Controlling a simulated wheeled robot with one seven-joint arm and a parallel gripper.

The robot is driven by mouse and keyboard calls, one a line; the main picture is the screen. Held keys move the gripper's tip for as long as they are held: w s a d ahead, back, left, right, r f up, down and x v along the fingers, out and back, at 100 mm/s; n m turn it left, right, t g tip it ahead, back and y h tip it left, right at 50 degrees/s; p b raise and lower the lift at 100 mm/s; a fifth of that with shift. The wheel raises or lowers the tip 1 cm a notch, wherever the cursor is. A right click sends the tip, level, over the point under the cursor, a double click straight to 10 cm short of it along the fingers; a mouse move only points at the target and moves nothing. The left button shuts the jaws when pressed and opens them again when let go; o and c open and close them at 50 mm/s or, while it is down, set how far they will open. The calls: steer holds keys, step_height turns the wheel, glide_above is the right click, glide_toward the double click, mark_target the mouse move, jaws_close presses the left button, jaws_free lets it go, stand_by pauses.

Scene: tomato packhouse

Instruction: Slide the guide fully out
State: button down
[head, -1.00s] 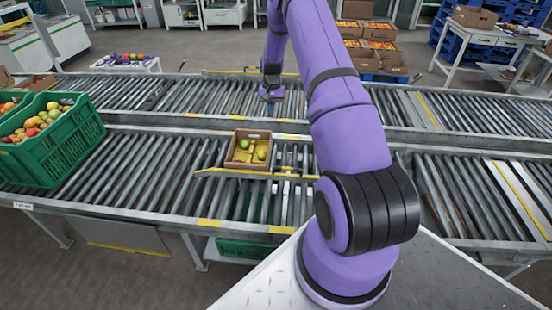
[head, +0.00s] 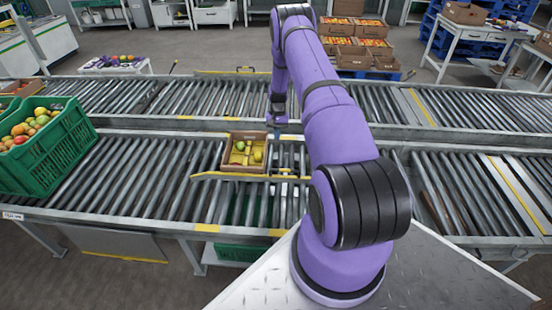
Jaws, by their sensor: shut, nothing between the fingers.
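A long yellow guide (head: 228,175) lies across the near roller conveyor, along the front side of an open cardboard box (head: 245,167). The box stands on the rollers and holds a few green and yellow fruits. Whether the guide touches the box is too small to tell. The guide's right end runs close to small metal fittings beside my arm. My gripper (head: 278,119) is small in the picture, pointing down, behind and to the right of the box near the rail between the two conveyors. It is shut and empty, apart from the guide.
A green crate (head: 60,160) heaped with fruit stands at the left on the near conveyor. A far roller conveyor (head: 190,98) runs behind, with another yellow bar (head: 228,72) at its far edge. Rollers between crate and box are clear.

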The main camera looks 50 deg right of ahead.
steer(key=s+a+f, duration=0.2)
steer(key=f, duration=0.3)
steer(key=s+a+f, duration=0.2)
steer(key=a+f, duration=0.1)
steer(key=f, duration=0.2)
steer(key=shift+s+a+f, duration=0.15)
steer(key=shift+s, duration=0.1)
